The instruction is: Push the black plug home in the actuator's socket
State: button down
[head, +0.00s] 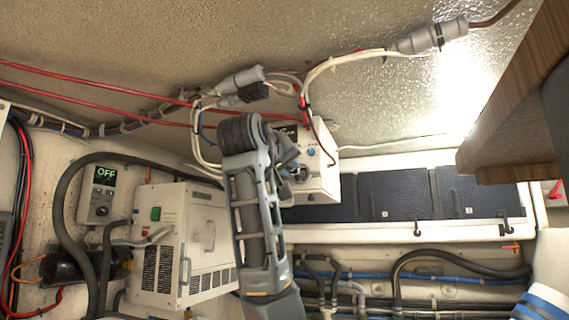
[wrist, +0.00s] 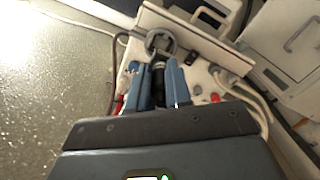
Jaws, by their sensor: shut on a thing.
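The actuator is a white box (head: 318,178) at the middle of the head view, under the ceiling and partly hidden by my arm. Its face (wrist: 190,65) fills the upper middle of the wrist view, with a round grey socket ring (wrist: 160,40) on it. My gripper (wrist: 155,66) has its two blue fingers shut on the black plug (wrist: 158,76). The plug points at the socket, its far end close to the ring's lower edge. I cannot tell how far it sits in. In the head view my gripper (head: 288,165) is at the box's left side.
White cables and a grey connector (head: 240,80) hang above my arm; another connector (head: 435,37) is at upper right. A red button (wrist: 215,98) is beside the fingers. A white unit (head: 180,245) stands left, and a wooden edge (head: 510,120) juts in at right.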

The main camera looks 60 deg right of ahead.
aim_at(293, 170)
jog(key=shift+w+d, duration=0.2)
jog(key=shift+d, duration=1.7)
jog(key=shift+w+d, duration=0.1)
jog(key=shift+d, duration=1.5)
jog(key=c, duration=1)
grip_release()
jog(key=shift+o, duration=0.2)
jog(key=shift+a, duration=0.1)
jog(key=a, duration=0.2)
jog(key=a+b, duration=0.1)
jog(key=a, duration=0.2)
jog(key=a+b, duration=0.1)
jog(key=a, duration=0.1)
jog(key=shift+s+a, duration=0.3)
jog(key=shift+a, duration=0.05)
